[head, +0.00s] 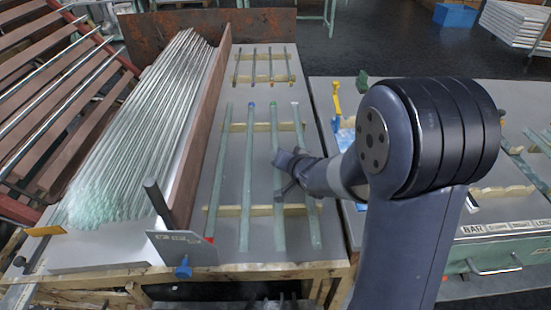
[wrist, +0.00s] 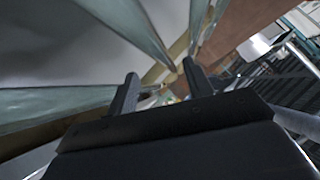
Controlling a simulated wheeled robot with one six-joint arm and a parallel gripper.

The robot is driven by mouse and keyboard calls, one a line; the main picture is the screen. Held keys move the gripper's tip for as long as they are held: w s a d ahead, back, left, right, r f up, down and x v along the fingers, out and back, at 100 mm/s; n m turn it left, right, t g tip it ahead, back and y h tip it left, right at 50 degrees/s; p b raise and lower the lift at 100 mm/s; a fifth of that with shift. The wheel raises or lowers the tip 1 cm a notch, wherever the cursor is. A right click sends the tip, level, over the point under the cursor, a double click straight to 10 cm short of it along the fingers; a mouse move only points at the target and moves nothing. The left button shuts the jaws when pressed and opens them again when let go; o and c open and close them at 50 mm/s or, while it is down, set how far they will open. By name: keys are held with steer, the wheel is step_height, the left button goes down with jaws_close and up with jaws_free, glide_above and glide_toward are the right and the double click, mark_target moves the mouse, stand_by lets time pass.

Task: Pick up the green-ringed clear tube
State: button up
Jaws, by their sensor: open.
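Several clear tubes lie side by side across wooden strips on the grey table in the head view. The third from the left (head: 278,215) has a greenish mark at its far end, which looks like the green ring, though it is small. My gripper (head: 283,172) is over the middle of this tube, between the strips, and hides part of it. In the wrist view my gripper (wrist: 160,84) has its two dark fingers apart, with no tube visibly held between them. Pale glass tubes (wrist: 132,32) show beyond the fingers; I cannot tell which is the green-ringed one.
Neighbouring tubes (head: 249,190) and (head: 308,200) lie close on both sides. A brown upright board (head: 205,130) separates a large stack of glass rods (head: 140,130) on the left. Shorter tubes (head: 262,68) lie at the back. A wooden strip (head: 262,127) crosses beneath.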

steer(key=b+x, duration=0.1)
steer(key=x, duration=0.3)
steer(key=shift+s+f, duration=0.2)
steer(key=shift+w+a+f, duration=0.2)
steer(key=shift+w+f, duration=0.05)
steer(key=shift+w, duration=0.3)
steer(key=shift+c, duration=0.2)
jaws_close()
